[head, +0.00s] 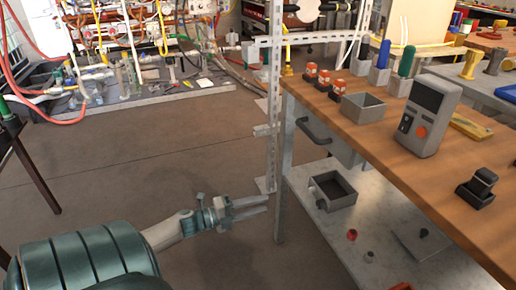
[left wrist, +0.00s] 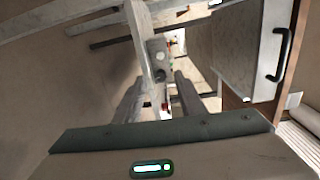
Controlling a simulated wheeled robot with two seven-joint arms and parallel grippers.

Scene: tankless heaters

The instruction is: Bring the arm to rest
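My left arm (head: 88,255), teal and grey, reaches in from the bottom left of the head view. It is stretched out low over the floor, apart from the workbench. Its gripper (head: 264,204) is open and empty, to the left of the bench leg. In the left wrist view the two dark fingers (left wrist: 160,100) stand apart, with no object held between them. The metal frame and bench show beyond them. My right gripper is in neither view.
A wooden workbench (head: 375,140) with a grey meter (head: 428,115) and small bins stands at right. Its lower shelf (head: 345,225) holds a black tray (head: 333,190). A perforated metal post (head: 272,110) rises at the bench corner. Brown floor (head: 150,150) is clear at left.

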